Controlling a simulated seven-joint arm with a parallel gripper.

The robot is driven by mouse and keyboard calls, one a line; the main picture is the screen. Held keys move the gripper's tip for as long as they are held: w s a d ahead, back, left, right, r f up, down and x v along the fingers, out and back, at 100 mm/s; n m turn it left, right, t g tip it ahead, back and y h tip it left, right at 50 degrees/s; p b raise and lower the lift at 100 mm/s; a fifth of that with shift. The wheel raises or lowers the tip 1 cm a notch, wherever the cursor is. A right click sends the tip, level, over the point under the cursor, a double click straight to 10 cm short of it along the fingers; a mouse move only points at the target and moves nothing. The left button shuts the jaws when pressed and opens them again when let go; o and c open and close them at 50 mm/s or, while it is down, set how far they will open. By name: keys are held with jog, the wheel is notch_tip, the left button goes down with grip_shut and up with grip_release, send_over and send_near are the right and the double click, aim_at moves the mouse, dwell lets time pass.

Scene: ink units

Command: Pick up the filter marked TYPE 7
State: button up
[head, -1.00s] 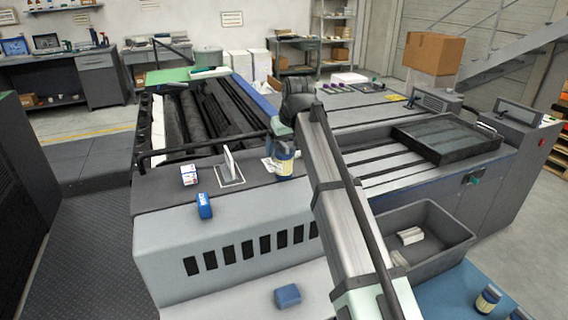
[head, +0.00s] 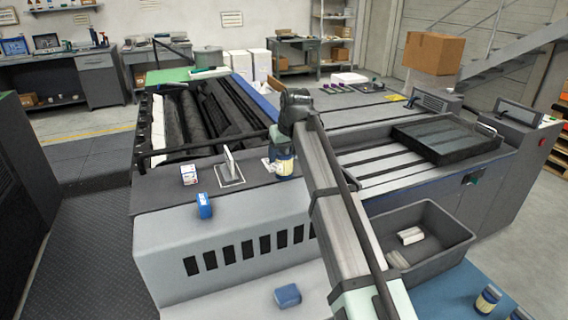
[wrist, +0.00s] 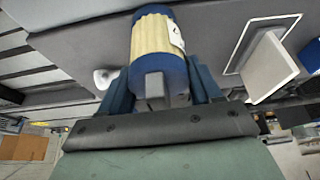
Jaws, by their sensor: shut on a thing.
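A filter (head: 285,168) with a cream pleated body and dark blue end caps is at my gripper (head: 281,148), at the right end of the grey machine ledge. In the wrist view the filter (wrist: 152,38) sits between the two blue fingers of my gripper (wrist: 155,88), which is shut on it. A white label shows on its right side, but its marking is not readable. I cannot tell whether the filter touches the ledge. Two similar filters, one (head: 488,300) whole and one (head: 519,314) cut by the frame edge, stand on the blue surface at lower right.
A white plate (head: 230,163) stands upright in an outlined square left of my gripper. A grey bin (head: 447,250) holds pale blocks. Another blue item (head: 288,295) lies at the front.

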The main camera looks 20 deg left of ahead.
jog(key=shift+c, duration=1)
